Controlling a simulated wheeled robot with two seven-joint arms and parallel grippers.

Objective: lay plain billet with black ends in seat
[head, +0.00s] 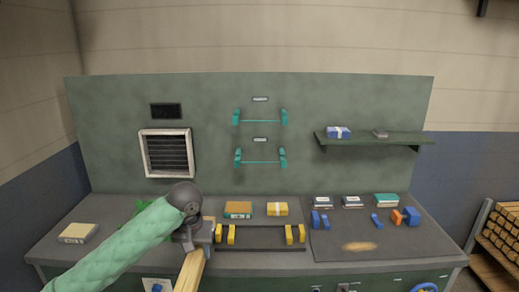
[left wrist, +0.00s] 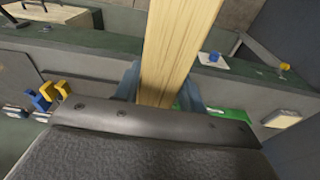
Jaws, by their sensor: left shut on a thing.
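My left gripper (head: 198,243) is shut on a pale, plain wooden billet (head: 191,272). It holds the billet at the bench's front edge, left of the yellow supports. In the left wrist view the billet (left wrist: 180,50) runs up between the blue-grey fingers (left wrist: 160,88) and out of the top. Its ends are out of view or hidden, so black ends do not show. Yellow supports stand in a left pair (head: 225,235) and a right pair (head: 295,234) on a dark strip, with nothing laid across them. I cannot tell whether these form the seat. My right gripper is not in view.
Teal bracket pairs (head: 260,121) are on the green back panel. Behind the supports lie an orange-brown box (head: 238,209) and a yellow box (head: 277,209). A dark mat (head: 335,240) at right carries blue and orange blocks. A tan box (head: 78,233) lies at left.

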